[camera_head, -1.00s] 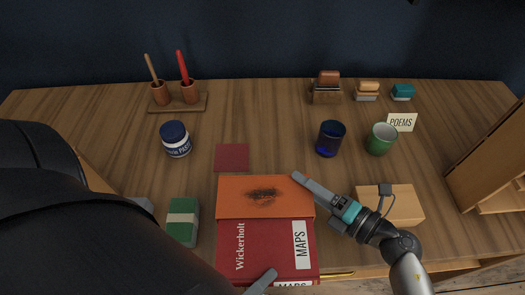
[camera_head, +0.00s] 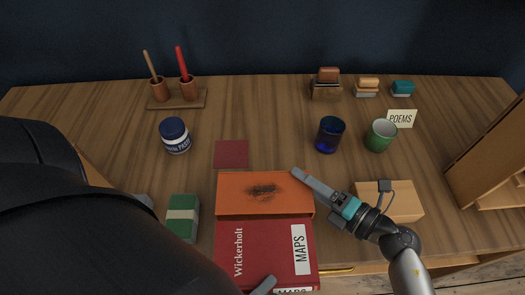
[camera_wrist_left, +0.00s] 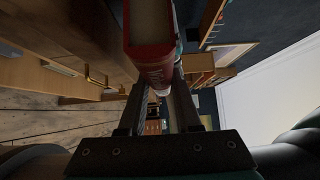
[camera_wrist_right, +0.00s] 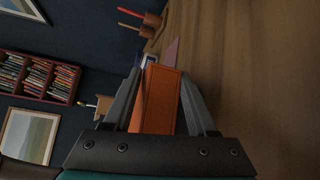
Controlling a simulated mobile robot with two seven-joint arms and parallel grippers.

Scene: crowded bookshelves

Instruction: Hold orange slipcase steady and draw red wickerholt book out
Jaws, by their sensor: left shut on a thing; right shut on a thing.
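The orange slipcase (camera_head: 240,203) lies flat on the desk, with a dark smudge on its top face. The red Wickerholt book (camera_head: 262,250) protrudes from its near side, with a white MAPS label on its cover; its far part is hidden inside. My right gripper (camera_head: 305,182) is shut on the slipcase at its right side; the slipcase (camera_wrist_right: 158,100) sits between its fingers in the right wrist view. My left gripper (camera_head: 264,286) is shut on the book's near end; the book (camera_wrist_left: 153,55) is between its fingers in the left wrist view.
A green book or box (camera_head: 183,215) lies left of the slipcase and a tan box (camera_head: 402,205) lies right, beside my right arm. A blue glass (camera_head: 330,134), green cup (camera_head: 381,135) and paste jar (camera_head: 174,135) stand behind. A dark red square (camera_head: 231,153) lies just beyond the slipcase.

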